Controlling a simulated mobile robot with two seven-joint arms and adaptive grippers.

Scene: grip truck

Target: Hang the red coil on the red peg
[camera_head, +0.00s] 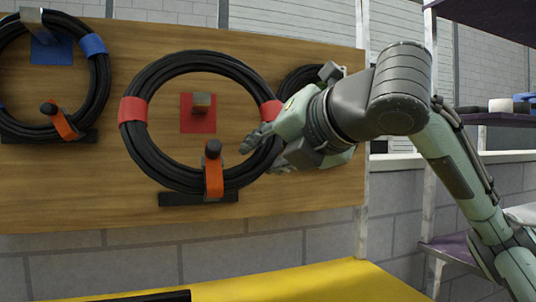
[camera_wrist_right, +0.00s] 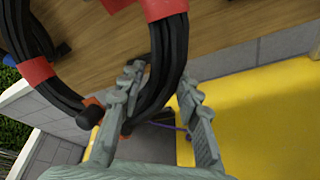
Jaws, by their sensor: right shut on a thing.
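The red coil (camera_head: 195,60) is a black cable ring with red bands, upright against the wooden board. The red peg (camera_head: 201,102), on a red square plate, shows inside the ring's opening, clear of the cable, with the ring's top above it. The ring's bottom is at a black ledge (camera_head: 185,199), behind an orange strap (camera_head: 214,178) with a black knob. My right gripper (camera_head: 266,152) is shut on the coil's lower right side. In the right wrist view, its fingers (camera_wrist_right: 161,82) lie on either side of the cable (camera_wrist_right: 168,55). My left gripper is not in view.
A blue-banded coil (camera_head: 98,80) is on the board at left, near a blue plate (camera_head: 52,50). Another black coil (camera_head: 300,78) is partly hidden behind my right arm. A yellow surface (camera_head: 300,285) lies below the board. Shelves (camera_head: 490,118) stand at right.

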